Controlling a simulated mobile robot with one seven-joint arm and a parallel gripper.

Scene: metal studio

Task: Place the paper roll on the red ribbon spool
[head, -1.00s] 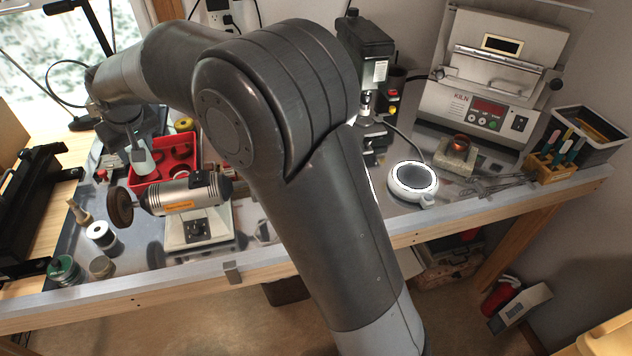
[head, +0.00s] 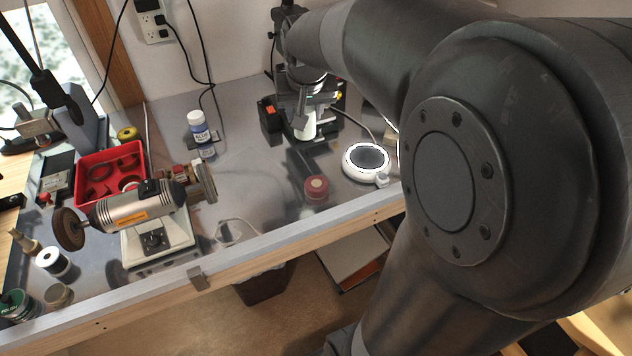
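My gripper (head: 305,104) is over the back middle of the metal bench, pointing down, small in the head view. It appears shut on a white paper roll (head: 305,126), whose lower part shows below the fingers. The red ribbon spool (head: 317,189), a short red cylinder with a paler top, stands on the bench in front of the gripper and slightly to the right. The roll and the spool are apart. The exact finger contact is too small to see.
A round white-rimmed device (head: 367,161) stands right of the spool. A blue-labelled bottle (head: 199,127) stands to the left. A red tray (head: 88,160) and a bench polisher (head: 140,208) are farther left. Dark equipment (head: 269,118) is beside my gripper. Bare bench lies left of the spool.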

